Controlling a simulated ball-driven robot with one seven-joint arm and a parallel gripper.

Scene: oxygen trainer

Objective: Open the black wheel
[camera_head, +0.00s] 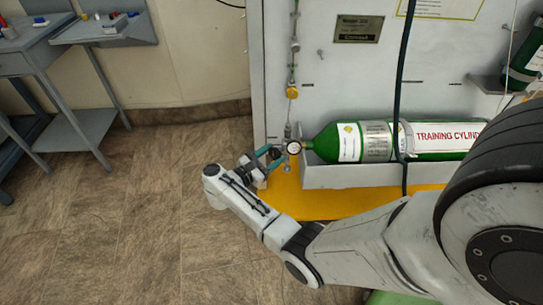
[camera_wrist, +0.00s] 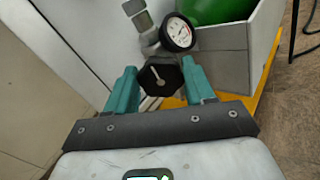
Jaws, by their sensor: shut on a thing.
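The black wheel (camera_wrist: 163,77) is a dark polygonal knob with a pale pointer mark on its face, in the middle of the wrist view. My gripper (camera_wrist: 160,84) has teal fingers, one on each side of the wheel, and is shut on it. In the head view my gripper (camera_head: 264,160) reaches the valve end of the green cylinder (camera_head: 328,145); the wheel is small and partly hidden there. A round white-faced gauge (camera_head: 294,147) sits beside the wheel; it also shows in the wrist view (camera_wrist: 179,33), just above and right of the wheel.
The cylinder lies in a grey tray (camera_head: 350,177) against the white panel (camera_head: 340,85). A dark hose (camera_head: 401,80) hangs in front of it. A yellow base (camera_head: 310,204) lies below. Grey work tables (camera_head: 60,62) stand at left, with open tiled floor between.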

